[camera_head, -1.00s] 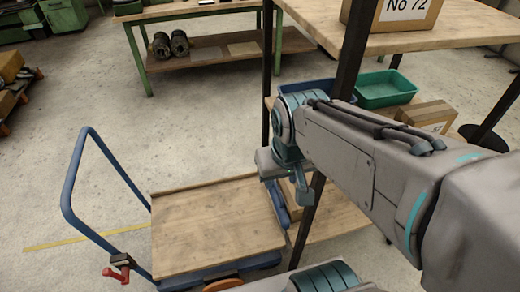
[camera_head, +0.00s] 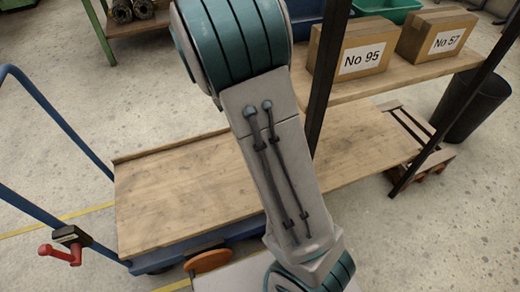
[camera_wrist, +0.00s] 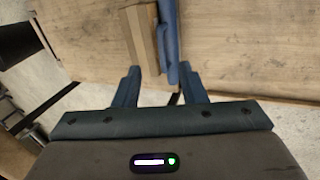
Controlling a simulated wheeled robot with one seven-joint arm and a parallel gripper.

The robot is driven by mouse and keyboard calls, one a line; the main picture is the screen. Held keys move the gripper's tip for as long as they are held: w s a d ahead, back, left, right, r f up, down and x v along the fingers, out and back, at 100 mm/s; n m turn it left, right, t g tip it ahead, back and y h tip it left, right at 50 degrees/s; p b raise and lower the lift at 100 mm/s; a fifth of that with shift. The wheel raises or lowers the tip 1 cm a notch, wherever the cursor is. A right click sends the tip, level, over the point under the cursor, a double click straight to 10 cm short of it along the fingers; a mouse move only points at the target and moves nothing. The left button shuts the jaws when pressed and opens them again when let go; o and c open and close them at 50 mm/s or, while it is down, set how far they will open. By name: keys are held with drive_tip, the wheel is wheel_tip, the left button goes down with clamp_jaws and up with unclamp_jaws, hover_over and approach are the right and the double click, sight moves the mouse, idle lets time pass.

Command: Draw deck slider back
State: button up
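A trolley's wooden deck (camera_head: 170,190) lies low at the left of the head view, on a blue frame. No part is clearly marked as the deck slider. In the wrist view a narrow blue bar (camera_wrist: 170,38) stands beside a brown wooden strip (camera_wrist: 143,35), between two wooden surfaces. My gripper (camera_wrist: 160,72) is open, its two blue fingers apart. The lower end of the blue bar appears between the fingers; I cannot tell whether they touch it.
The trolley's blue handle (camera_head: 62,112) rises at the left, with a red lever (camera_head: 60,254) near its foot. A shelf rack with a dark post (camera_head: 326,75) stands close to my arm. It holds boxes No 95 (camera_head: 352,70) and No 57 (camera_head: 432,38). A black bin (camera_head: 470,105) stands at right.

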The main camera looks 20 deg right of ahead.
drive_tip(key=w+f+h+b, duration=0.3)
drive_tip(key=w+f+b, duration=0.25)
drive_tip(key=f, duration=0.45)
drive_tip(key=shift+n, duration=0.3)
drive_tip(key=b+x, duration=0.1)
drive_tip(key=x, duration=0.3)
drive_tip(key=b+x, duration=0.2)
drive_tip(key=x, duration=0.3)
drive_tip(key=b+x, duration=0.2)
drive_tip(key=x, duration=0.2)
drive_tip(key=shift+w+f, duration=0.25)
drive_tip(key=shift+f, duration=0.1)
clamp_jaws()
